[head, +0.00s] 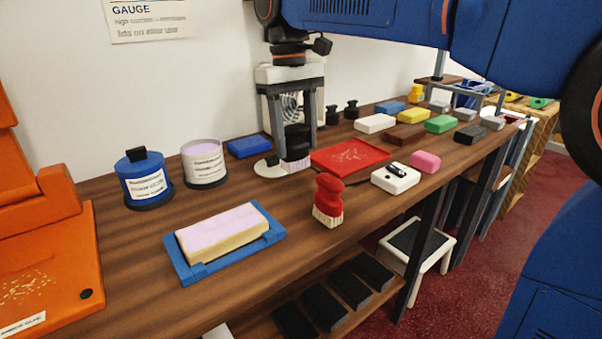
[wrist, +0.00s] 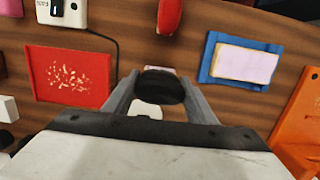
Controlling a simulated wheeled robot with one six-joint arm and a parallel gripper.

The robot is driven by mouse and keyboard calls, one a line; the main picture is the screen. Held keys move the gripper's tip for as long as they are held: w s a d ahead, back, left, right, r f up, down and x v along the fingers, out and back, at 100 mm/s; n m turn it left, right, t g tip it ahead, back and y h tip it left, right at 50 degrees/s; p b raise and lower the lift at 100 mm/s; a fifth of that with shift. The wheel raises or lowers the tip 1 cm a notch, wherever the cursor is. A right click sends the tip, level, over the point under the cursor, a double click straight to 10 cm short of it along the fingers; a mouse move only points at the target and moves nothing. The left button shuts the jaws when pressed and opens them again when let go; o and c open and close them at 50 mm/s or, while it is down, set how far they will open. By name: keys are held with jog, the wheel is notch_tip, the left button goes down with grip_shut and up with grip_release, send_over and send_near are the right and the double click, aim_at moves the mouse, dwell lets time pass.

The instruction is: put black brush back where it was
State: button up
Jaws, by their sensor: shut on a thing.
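My gripper (head: 292,150) points down over the counter and is shut on the black brush (head: 297,139). The brush's pale pinkish bristles show below its black body, just above or at the counter; I cannot tell if they touch. In the wrist view the black top of the brush (wrist: 160,86) sits between my two grey fingers (wrist: 158,92). A flat white disc (head: 268,168) lies under and left of the brush in the head view. It also shows partly hidden behind the brush in the wrist view (wrist: 147,109).
A red tray (head: 325,165) with pale flakes lies right of the brush. A red brush (head: 328,193) stands in front. A blue tray (head: 189,272) holds a lilac-topped block. Blue (head: 145,180) and white (head: 204,166) tubs stand left. Bare wood lies between disc and blue tray.

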aim_at(292, 124)
jog(key=shift+f, duration=3.4)
jog(key=shift+f, duration=0.1)
jog(key=o, duration=1)
jog(key=shift+c, duration=0.2)
jog(key=r, duration=0.8)
jog(key=w+r, duration=0.1)
jog(key=r, duration=0.3)
jog(key=shift+w+a+r, duration=0.1)
jog(key=shift+a, duration=0.3)
